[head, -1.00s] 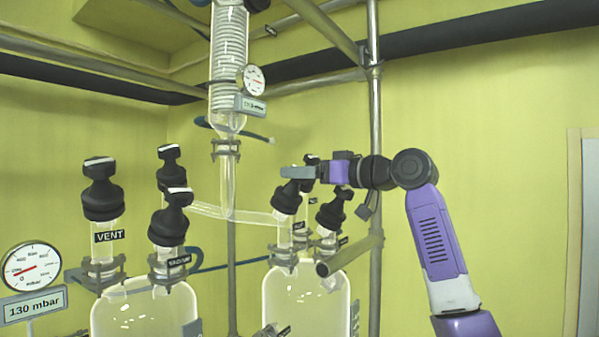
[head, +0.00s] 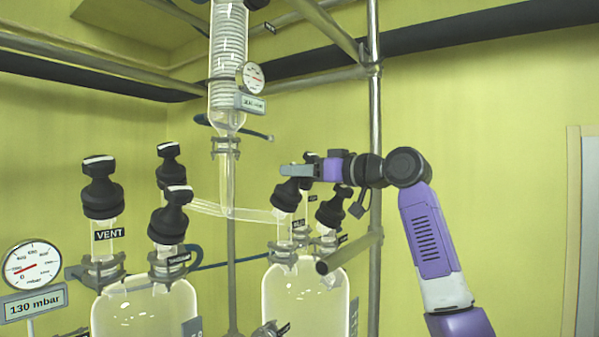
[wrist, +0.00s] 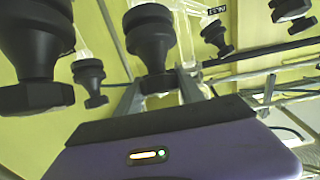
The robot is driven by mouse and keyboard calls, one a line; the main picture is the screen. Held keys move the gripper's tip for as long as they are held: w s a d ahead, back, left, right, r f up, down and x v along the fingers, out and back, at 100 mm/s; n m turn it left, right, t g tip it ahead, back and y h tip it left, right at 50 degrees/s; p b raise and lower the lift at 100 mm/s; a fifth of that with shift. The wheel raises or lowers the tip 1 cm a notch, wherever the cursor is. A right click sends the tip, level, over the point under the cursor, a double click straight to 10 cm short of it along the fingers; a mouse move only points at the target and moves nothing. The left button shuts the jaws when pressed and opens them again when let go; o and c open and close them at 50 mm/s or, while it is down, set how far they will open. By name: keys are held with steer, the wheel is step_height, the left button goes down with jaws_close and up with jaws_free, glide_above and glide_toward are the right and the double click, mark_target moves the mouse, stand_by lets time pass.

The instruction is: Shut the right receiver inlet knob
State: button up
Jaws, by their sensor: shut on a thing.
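The right receiver (head: 300,300) is a clear glass vessel at the lower middle of the head view. Its inlet knob (head: 287,195) is black and stands on the neck where the slanting glass tube (head: 258,214) joins. My gripper (head: 294,170) is at the top of this knob, and its fingers hide the grip there in the head view. In the wrist view the fingers (wrist: 158,93) stand on both sides of the grip of a black knob (wrist: 150,42), shut on it. Whether the valve is open or closed cannot be told.
Another black knob (head: 332,207) stands close on the right, under my arm. The left receiver (head: 145,310) carries several black knobs. The wall side at right is free.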

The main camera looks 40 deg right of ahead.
steer(key=shift+m+h, duration=0.3)
steer(key=m+h+p, duration=0.1)
steer(key=m+h, duration=0.2)
steer(key=m+h+p, duration=0.2)
steer(key=m, duration=0.1)
steer(key=shift+a+r+h, duration=0.2)
steer(key=shift+h, duration=0.2)
steer(key=m+g+h+p, duration=0.2)
steer(key=m, duration=0.1)
steer(key=m+g+h+p, duration=0.2)
steer(key=m+h+p, duration=0.1)
steer(key=shift+r+m+h+p, duration=0.1)
steer(key=shift+m+h+p, duration=0.2)
steer(key=shift+m, duration=0.1)
steer(key=m+g+h+p, duration=0.1)
steer(key=m+g+p, duration=0.2)
steer(key=m+g+h+p, duration=0.1)
steer(key=m+g+p, duration=0.2)
steer(key=p, duration=0.1)
steer(key=shift+m+h, duration=0.3)
steer(key=shift+h, duration=0.1)
steer(key=m+g+p, duration=0.2)
steer(key=g+p, duration=0.1)
steer(key=shift+d+m+g, duration=0.1)
steer(key=shift+m+g, duration=0.2)
steer(key=shift+m, duration=0.1)
steer(key=shift+f+m+g+y+p, duration=0.25)
steer(key=shift+m+g+y+p, duration=0.05)
steer(key=shift+m+g, duration=0.45)
steer(key=shift+f, duration=0.1)
